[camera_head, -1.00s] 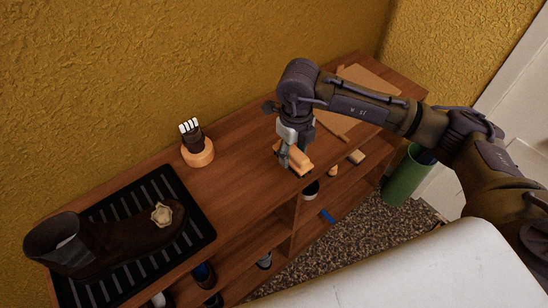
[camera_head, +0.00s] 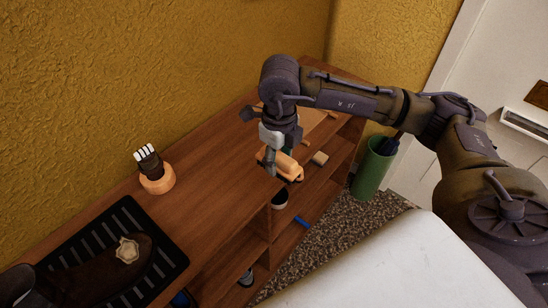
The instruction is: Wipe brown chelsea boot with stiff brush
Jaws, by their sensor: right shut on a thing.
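The brown chelsea boot (camera_head: 88,280) lies at the lower left on a black ribbed tray (camera_head: 178,262), its shaft cut off by the picture's edge. A pale, flower-shaped patch (camera_head: 127,250) sits on its toe. My right gripper (camera_head: 271,166) points down over the front edge of the wooden shelf unit, right of the boot and well apart from it. It is shut on a tan wooden block, which looks like the stiff brush (camera_head: 288,167); its bristles are hard to make out. My left gripper is not in view.
The shelf top (camera_head: 205,195) is bare between tray and gripper. A round orange-wood stand (camera_head: 157,182) with a dark, white-striped item stands near the wall. Below are shelves with shoes. A green bin (camera_head: 373,170) stands on the floor at the right.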

